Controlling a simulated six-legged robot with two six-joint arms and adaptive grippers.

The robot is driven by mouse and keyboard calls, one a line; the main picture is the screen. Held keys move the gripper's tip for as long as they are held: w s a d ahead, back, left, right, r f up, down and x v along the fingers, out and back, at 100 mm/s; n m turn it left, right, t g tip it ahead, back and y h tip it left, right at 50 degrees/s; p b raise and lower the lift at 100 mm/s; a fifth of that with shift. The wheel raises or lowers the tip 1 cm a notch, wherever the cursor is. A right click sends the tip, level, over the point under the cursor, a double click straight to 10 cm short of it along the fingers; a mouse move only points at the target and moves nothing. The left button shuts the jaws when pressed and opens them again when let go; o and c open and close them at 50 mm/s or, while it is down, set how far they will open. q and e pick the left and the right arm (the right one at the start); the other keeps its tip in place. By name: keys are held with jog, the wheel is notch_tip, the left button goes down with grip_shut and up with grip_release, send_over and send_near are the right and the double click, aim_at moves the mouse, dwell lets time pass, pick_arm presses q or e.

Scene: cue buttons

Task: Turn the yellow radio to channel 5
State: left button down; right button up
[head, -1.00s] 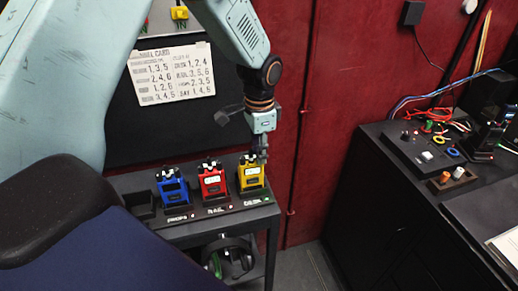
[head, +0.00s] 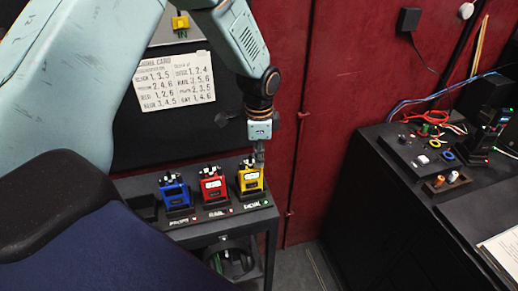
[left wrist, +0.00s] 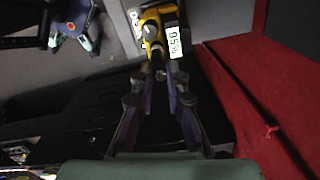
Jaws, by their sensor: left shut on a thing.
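The yellow radio (head: 250,182) stands upright at the right end of a row on a dark rack. My left gripper (head: 258,157) reaches down to its top from above. In the left wrist view the yellow radio (left wrist: 160,22) lies beyond the fingertips, with a pale display whose digits I cannot read surely. There my left gripper (left wrist: 158,68) has its fingertips together at the top of the radio, shut on what looks like its knob, which the fingers partly hide. My right gripper is not in view.
A blue radio (head: 175,196) and a red radio (head: 212,189) stand to the left on the same rack (head: 225,216). A card with number lists (head: 175,82) hangs behind. A black desk (head: 400,195) with equipment stands at the right, beyond a floor gap.

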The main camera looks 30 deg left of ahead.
pick_arm(q)
jog(key=shift+s+m, duration=0.1)
jog(key=shift+m, duration=0.2)
jog(key=c, duration=1.3)
grip_release()
jog(key=shift+f, duration=0.1)
notch_tip(320, 180, up, 12)
jog(key=shift+r, duration=0.1)
jog(key=shift+s, duration=0.1)
